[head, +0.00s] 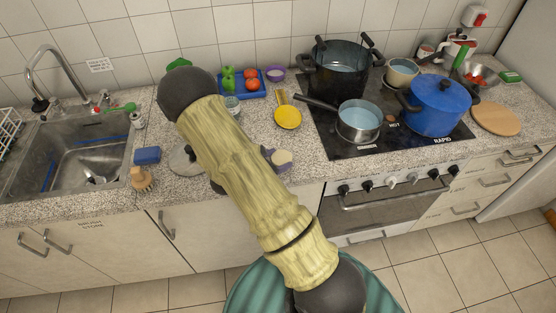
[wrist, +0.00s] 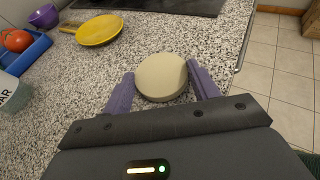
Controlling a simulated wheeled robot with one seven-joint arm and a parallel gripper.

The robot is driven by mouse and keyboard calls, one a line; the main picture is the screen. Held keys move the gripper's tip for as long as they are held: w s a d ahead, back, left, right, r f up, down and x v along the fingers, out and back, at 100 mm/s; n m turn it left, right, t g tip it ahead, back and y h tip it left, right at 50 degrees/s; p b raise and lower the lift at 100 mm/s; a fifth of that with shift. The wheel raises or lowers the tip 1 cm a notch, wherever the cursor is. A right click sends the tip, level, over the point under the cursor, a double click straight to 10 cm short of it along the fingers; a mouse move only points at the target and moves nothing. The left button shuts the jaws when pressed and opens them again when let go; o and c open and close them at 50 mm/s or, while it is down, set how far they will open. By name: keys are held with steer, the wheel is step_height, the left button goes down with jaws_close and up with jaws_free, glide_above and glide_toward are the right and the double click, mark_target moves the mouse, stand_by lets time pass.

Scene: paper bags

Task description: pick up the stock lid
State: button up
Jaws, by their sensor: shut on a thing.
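My gripper (wrist: 161,88) has its two purple fingers on either side of a cream round disc (wrist: 161,72) and is shut on it. In the head view the disc (head: 282,157) shows just right of my arm, at the front edge of the counter. I cannot tell whether it is the stock lid. A grey round lid (head: 181,160) lies on the counter left of my arm, partly hidden behind it, apart from my gripper.
The granite counter (head: 245,118) holds a yellow pan (head: 288,118), a blue tray (head: 262,92) with tomatoes and a purple bowl (head: 276,75). A steel pan (head: 358,122), a black pot (head: 340,78) and a blue pot (head: 440,104) stand on the stove. The sink (head: 75,155) is at left.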

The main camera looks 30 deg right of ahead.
mark_target(276, 161)
step_height(276, 161, up, 10)
steer(key=b, duration=0.1)
steer(key=shift+f, duration=0.25)
stand_by(1.7)
